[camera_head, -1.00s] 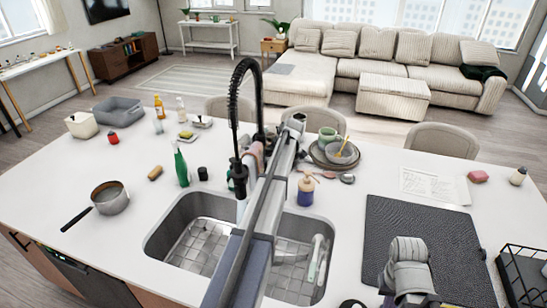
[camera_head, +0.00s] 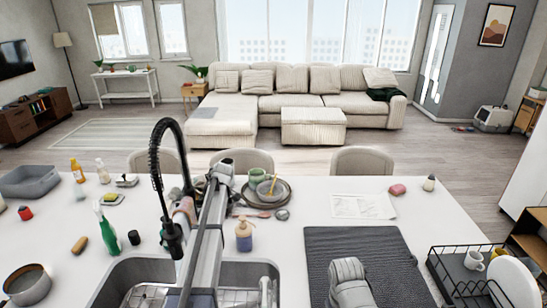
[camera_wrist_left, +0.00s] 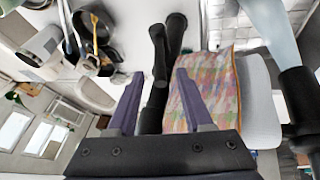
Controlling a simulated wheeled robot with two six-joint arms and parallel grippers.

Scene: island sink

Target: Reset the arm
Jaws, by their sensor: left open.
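My left arm (camera_head: 205,235) rises from the bottom of the head view, over the sink (camera_head: 125,280) and beside the black faucet (camera_head: 160,150). My left gripper (camera_wrist_left: 157,74) shows in the left wrist view with its two purple fingers apart and nothing held. The black faucet stem (camera_wrist_left: 160,60) shows beyond the fingertips, and a patterned cloth (camera_wrist_left: 206,90) hangs beside the right finger. I cannot tell whether finger and cloth touch. A grey link of my right arm (camera_head: 349,282) is over the dark mat (camera_head: 385,255); its gripper does not show.
A green spray bottle (camera_head: 106,230) and a pot (camera_head: 27,286) are left. A black dish rack (camera_head: 455,270) is right. The counter around the paper (camera_head: 362,206) is mostly clear.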

